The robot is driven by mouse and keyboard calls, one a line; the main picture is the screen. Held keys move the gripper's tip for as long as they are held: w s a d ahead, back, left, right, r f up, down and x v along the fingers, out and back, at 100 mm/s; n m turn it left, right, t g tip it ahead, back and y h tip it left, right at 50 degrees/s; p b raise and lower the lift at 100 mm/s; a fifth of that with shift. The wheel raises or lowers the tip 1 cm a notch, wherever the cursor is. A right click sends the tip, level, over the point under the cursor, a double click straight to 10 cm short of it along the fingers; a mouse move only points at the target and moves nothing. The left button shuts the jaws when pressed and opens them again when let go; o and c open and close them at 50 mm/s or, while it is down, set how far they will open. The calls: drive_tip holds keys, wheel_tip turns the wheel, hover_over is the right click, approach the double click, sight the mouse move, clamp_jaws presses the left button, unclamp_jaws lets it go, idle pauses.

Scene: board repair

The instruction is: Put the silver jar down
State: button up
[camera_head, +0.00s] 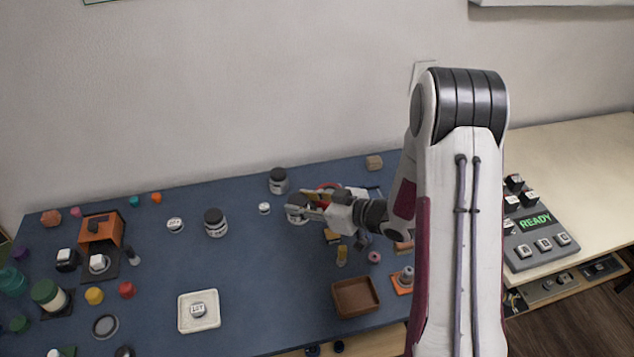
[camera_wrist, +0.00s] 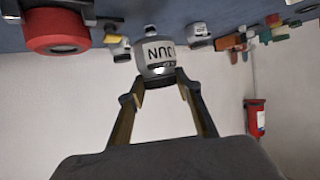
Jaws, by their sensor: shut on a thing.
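My gripper (camera_head: 312,207) is shut on a silver-grey jar (camera_head: 296,215) above the blue mat, near its back middle. In the wrist view, which looks upside down, my two fingers (camera_wrist: 158,86) close around the jar (camera_wrist: 157,52); its white label shows dark letters that I cannot read surely. The jar is partly hidden by my gripper in the head view. I cannot tell whether its base touches the mat.
Dark-lidded jars stand behind (camera_head: 278,182) and left (camera_head: 215,224) of my gripper. A small white-topped piece (camera_head: 265,208) lies close by. A white tray (camera_head: 184,325) and brown tray (camera_head: 356,312) sit in front. Blue mat (camera_head: 260,265) is clear between them. A READY panel (camera_head: 537,245) stands right.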

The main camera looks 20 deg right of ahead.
drive_tip(key=w+d+r+m+t+h, duration=0.1)
drive_tip(key=w+d, duration=0.3)
drive_tip(key=w, duration=0.5)
drive_tip(key=w+d+r+m+t+h, duration=0.1)
drive_tip(key=w+d+m+h, duration=0.1)
drive_tip(key=w+d, duration=0.3)
drive_tip(key=w, duration=0.4)
drive_tip(key=shift+w+d+r+m, duration=0.2)
drive_tip(key=shift+w+r+m, duration=0.1)
drive_tip(key=shift+w+r, duration=0.1)
wheel_tip(320, 180, down, 6)
drive_tip(key=shift+f, duration=0.15)
drive_tip(key=shift+f, duration=0.1)
drive_tip(key=shift+f, duration=1.8)
drive_tip(key=shift+f, duration=0.1)
